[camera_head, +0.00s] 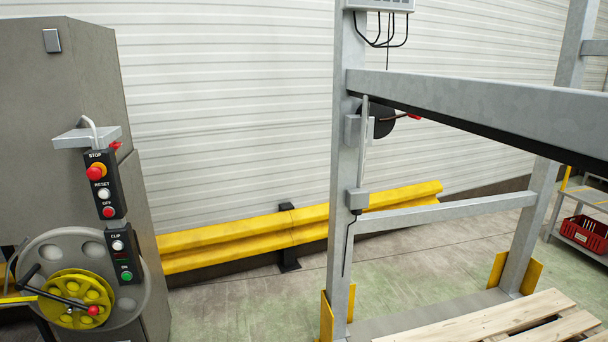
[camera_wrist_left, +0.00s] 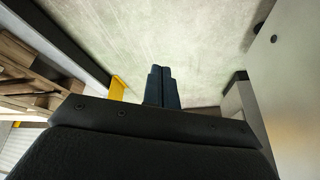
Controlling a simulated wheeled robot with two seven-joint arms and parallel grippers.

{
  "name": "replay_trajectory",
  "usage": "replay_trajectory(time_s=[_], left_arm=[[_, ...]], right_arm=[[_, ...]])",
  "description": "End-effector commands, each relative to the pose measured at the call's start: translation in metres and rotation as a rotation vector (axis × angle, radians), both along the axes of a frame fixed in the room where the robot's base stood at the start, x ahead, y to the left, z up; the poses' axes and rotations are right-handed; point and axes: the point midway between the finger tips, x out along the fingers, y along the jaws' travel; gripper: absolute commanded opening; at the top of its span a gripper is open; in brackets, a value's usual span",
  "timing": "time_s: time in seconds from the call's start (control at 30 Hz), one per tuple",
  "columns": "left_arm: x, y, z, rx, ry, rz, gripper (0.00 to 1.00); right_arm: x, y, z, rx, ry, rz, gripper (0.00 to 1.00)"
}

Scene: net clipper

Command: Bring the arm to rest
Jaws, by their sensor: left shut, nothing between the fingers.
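My left gripper (camera_wrist_left: 160,82) shows in the left wrist view. Its two dark fingers are together and nothing is between them. Neither of my grippers shows in the head view, and my right gripper is in no view.
A grey machine cabinet (camera_head: 60,130) with a button panel (camera_head: 104,185) and a yellow wheel (camera_head: 75,290) stands at left. A steel frame (camera_head: 345,150) stands at centre right over wooden pallet boards (camera_head: 480,322). A yellow guard rail (camera_head: 240,235) runs behind. A red crate (camera_head: 585,234) sits far right.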

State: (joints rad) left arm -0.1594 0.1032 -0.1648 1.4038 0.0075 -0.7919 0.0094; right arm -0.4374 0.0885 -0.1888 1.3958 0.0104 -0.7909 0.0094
Motion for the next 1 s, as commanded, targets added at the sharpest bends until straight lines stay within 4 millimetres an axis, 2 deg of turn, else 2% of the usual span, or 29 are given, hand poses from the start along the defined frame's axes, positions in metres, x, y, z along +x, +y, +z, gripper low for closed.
replay_trajectory(time_s=[0.03,0.1,0.3,0.4,0.5,0.67,1.0], left_arm=[[-0.031,-0.005,-0.019,-0.003,0.036,-0.005,0.00],[-0.069,-0.011,-0.039,-0.008,0.078,-0.010,0.00],[-0.178,-0.024,-0.084,-0.018,0.191,-0.019,0.00],[-0.222,-0.026,-0.098,-0.021,0.234,-0.018,0.00],[-0.253,-0.027,-0.107,-0.022,0.265,-0.017,0.00],[-0.274,-0.027,-0.112,-0.022,0.286,-0.017,0.00],[-0.274,-0.027,-0.112,-0.022,0.286,-0.017,0.00]], right_arm=[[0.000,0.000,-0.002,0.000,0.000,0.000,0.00],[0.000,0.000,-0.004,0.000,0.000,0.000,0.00],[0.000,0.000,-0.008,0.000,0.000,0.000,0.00],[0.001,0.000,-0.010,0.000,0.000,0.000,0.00],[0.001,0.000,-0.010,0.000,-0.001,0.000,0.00],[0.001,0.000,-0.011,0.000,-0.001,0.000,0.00],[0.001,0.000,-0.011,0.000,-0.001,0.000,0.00]])
